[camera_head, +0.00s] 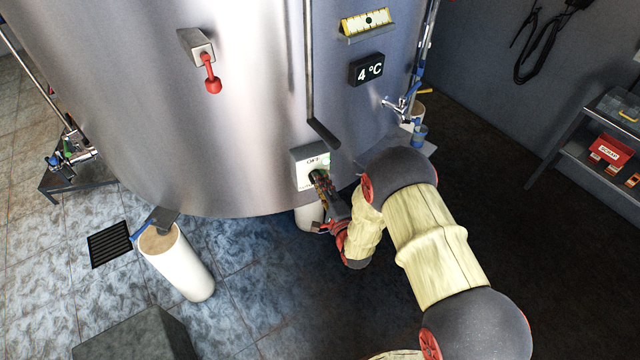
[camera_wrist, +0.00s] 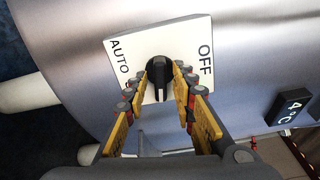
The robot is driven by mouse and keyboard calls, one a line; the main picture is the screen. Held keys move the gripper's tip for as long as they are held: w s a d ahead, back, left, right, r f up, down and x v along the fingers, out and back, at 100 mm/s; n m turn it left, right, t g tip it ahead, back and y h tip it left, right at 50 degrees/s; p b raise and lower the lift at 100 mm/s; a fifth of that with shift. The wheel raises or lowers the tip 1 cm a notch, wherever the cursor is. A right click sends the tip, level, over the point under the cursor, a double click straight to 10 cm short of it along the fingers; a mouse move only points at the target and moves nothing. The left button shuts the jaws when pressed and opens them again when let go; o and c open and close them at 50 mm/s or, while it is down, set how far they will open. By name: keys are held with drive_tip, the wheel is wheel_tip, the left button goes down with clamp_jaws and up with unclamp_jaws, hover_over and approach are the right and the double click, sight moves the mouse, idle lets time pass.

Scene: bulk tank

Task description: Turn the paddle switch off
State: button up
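The paddle switch is a black knob (camera_wrist: 160,76) on a white plate (camera_wrist: 188,43) marked AUTO at left and OFF at right in the wrist view. Its narrow grip points down the picture, between my fingers. My gripper (camera_wrist: 164,84) has its two yellow-padded fingers apart, one on each side of the knob, with a small gap seeming to show beside the grip. In the head view the switch box (camera_head: 302,166) is on the lower tank front, and my gripper (camera_head: 318,178) reaches it from below right, hiding most of the knob.
The steel tank (camera_head: 240,120) fills the middle. A red-handled lever (camera_head: 211,78) and a 4 °C display (camera_head: 367,69) are higher up. A dark bent bar (camera_head: 322,132) hangs just above the switch box. A white tank leg (camera_head: 178,262) stands left; a shelf (camera_head: 600,160) is at right.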

clamp_jaws()
drive_tip(key=shift+f+n, duration=0.1)
drive_tip(key=shift+n, duration=0.3)
drive_tip(key=n+b, duration=1.1)
drive_tip(key=n, duration=0.8)
drive_tip(key=shift+y+b, duration=0.3)
drive_tip(key=shift+n, duration=0.3)
drive_tip(key=shift+o, duration=0.7)
unclamp_jaws()
drive_tip(key=shift+r, duration=0.2)
